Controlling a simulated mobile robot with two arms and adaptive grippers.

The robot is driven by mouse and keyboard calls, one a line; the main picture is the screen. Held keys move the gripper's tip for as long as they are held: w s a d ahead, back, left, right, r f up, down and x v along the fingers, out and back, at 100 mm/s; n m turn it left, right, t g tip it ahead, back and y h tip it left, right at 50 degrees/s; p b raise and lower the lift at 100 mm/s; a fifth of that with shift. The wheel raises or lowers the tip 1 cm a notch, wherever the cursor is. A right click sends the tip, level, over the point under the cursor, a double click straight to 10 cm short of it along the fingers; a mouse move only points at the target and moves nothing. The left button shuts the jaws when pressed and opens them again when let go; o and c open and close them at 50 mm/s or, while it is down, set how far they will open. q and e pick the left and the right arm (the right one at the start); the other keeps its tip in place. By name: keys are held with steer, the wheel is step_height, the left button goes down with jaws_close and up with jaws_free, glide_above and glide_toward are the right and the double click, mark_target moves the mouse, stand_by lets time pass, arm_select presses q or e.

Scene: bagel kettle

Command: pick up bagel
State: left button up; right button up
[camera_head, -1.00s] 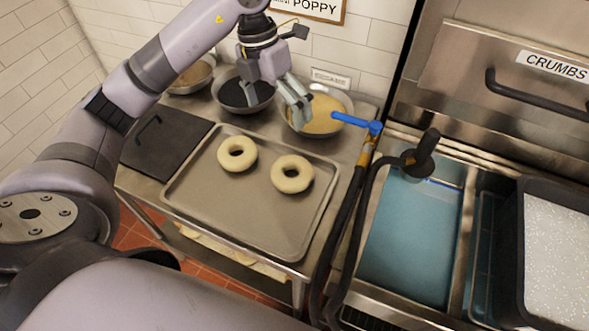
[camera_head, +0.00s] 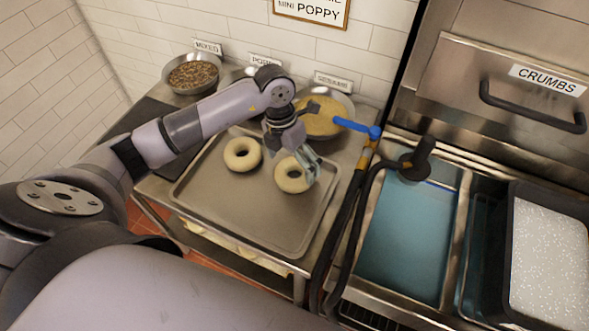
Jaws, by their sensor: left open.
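Two pale ring-shaped bagels lie on a metal tray (camera_head: 258,232). The left bagel (camera_head: 241,163) is in full view near the tray's back edge. The right bagel (camera_head: 283,180) is partly covered by my left gripper (camera_head: 309,172). My left gripper is open and points down, with its fingers at the right bagel's back right side. I cannot tell whether the fingers touch the bagel. My right gripper is not in view.
Bowls of toppings stand behind the tray, including the mixed bowl (camera_head: 193,75) and the sesame bowl (camera_head: 345,101). A blue-handled valve (camera_head: 372,131) and dark hose are at the right. Beyond them is a blue-water basin (camera_head: 408,240).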

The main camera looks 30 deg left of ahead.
arm_select(q)
steer(key=shift+d+f, duration=0.2)
steer(key=shift+f, duration=0.9)
steer(key=c, duration=1.1)
